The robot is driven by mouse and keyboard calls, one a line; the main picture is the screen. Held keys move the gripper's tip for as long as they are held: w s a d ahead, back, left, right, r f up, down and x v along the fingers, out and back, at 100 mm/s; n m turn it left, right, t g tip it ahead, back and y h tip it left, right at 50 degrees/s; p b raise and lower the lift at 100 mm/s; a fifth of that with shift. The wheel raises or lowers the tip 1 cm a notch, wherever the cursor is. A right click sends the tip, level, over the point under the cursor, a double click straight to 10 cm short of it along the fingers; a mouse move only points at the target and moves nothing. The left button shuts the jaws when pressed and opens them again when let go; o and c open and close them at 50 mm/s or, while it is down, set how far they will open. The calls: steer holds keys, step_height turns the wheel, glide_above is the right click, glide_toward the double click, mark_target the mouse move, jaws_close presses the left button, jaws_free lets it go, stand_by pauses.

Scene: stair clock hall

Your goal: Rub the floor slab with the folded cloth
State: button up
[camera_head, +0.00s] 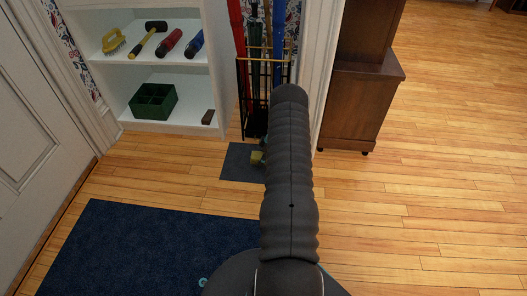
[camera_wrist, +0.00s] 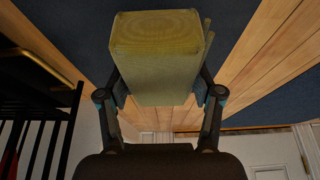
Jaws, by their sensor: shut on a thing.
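The folded cloth (camera_wrist: 158,70) is a thick yellow-green pad. In the wrist view my gripper (camera_wrist: 160,92) is shut on it, with one finger on each side. The head view shows only a small yellowish bit of the cloth (camera_head: 257,158), beside my arm and over the slab. The floor slab (camera_head: 236,164) is a dark grey square in front of the rack. Its right part is hidden behind my arm. Dark slab surface (camera_wrist: 75,25) also shows behind the cloth in the wrist view. I cannot tell whether the cloth touches it.
A black rack (camera_head: 243,100) with long-handled things stands just behind the slab. White shelves (camera_head: 180,62) with tools and a green caddy (camera_head: 153,101) are at left. A brown wooden cabinet (camera_head: 355,105) is at right. A dark blue rug (camera_head: 150,250) lies in front.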

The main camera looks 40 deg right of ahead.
steer(key=shift+r+p, duration=0.3)
steer(key=shift+r, duration=1.7)
